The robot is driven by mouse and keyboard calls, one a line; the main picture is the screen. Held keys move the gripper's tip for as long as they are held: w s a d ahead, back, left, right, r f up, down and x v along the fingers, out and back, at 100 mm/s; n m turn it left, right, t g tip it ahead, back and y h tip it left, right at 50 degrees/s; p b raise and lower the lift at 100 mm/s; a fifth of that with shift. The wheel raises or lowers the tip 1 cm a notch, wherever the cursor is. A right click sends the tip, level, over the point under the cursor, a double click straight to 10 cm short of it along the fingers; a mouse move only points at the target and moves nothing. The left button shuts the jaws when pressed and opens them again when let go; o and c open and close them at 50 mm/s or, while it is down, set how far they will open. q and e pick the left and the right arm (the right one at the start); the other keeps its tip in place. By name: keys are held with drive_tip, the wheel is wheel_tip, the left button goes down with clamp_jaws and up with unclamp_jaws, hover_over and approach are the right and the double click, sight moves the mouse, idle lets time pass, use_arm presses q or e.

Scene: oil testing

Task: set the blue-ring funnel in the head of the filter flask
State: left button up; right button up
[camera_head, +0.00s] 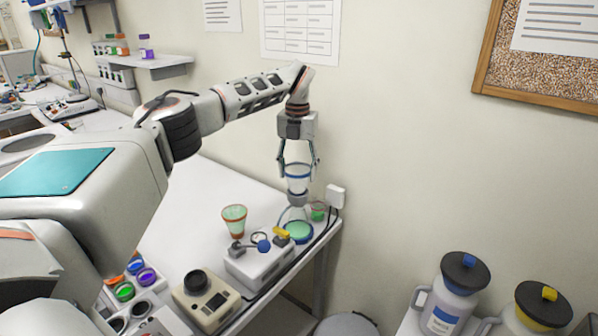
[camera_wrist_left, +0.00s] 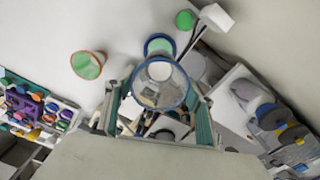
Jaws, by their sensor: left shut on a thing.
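My left gripper (camera_head: 298,164) is shut on the blue-ring funnel (camera_head: 297,182), a clear cup with a blue rim, held upright. The funnel also shows between the fingers in the left wrist view (camera_wrist_left: 160,85). The filter flask (camera_head: 298,230), clear with green liquid, stands on the bench directly below in the head view. The funnel's lower end overlaps the flask's grey head (camera_head: 298,200); I cannot tell whether it is inside or just above. In the wrist view the flask (camera_wrist_left: 159,46) is partly hidden behind the funnel. My right gripper is not in view.
A white device with a blue knob (camera_head: 263,246) sits in front. A small green vessel (camera_head: 318,211) and a white wall box (camera_head: 335,196) are close on the right. The wall is behind.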

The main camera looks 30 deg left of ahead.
use_arm(q)
drive_tip(key=o, duration=1.2)
wheel_tip(320, 180, up, 12)
drive_tip(key=shift+r, duration=0.1)
